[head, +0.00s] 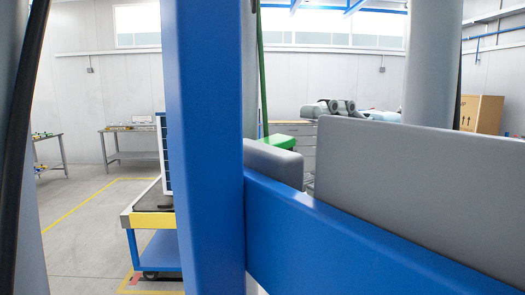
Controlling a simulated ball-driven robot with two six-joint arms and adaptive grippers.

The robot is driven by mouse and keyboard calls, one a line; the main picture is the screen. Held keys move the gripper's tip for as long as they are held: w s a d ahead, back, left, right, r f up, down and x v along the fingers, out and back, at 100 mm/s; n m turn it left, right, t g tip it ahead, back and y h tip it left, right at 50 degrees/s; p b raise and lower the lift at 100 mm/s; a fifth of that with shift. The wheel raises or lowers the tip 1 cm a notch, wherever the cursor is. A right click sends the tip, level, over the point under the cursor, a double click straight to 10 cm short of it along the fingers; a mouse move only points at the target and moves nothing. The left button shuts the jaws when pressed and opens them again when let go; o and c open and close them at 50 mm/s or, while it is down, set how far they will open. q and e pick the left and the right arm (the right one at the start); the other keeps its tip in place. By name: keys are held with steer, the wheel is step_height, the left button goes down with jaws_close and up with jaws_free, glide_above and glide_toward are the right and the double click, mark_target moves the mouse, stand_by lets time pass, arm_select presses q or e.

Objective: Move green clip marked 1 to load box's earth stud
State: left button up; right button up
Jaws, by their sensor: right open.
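A small green block (280,141) shows behind the blue post, with a green line rising from it. I cannot tell whether it is the clip, and no number 1 can be read. The load box and its earth stud cannot be made out. A grey jointed shape with dark round ends (329,107) shows above the grey panels; it may be part of my right arm. My right gripper is open, but its fingers are too hidden to place against the clip. My left gripper is not in view.
A thick blue post (210,150) and a blue beam (370,245) block the near view. Grey panels (420,185) stand behind the beam. A blue and yellow cart (155,219), workbenches (133,129) and a cardboard box (487,112) stand farther off.

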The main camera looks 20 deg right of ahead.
steer(key=shift+a, duration=0.1)
steer(key=p+x, duration=0.1)
steer(key=x, duration=0.1)
steer(key=p+x, duration=0.1)
steer(key=x, duration=0.2)
steer(key=shift+s+r, duration=0.1)
steer(key=shift+r, duration=0.1)
steer(key=shift+b+x, duration=0.4)
steer(key=shift+x, duration=1.5)
steer(key=shift+f+b, duration=0.15)
steer(key=shift+b, duration=0.3)
jaws_close()
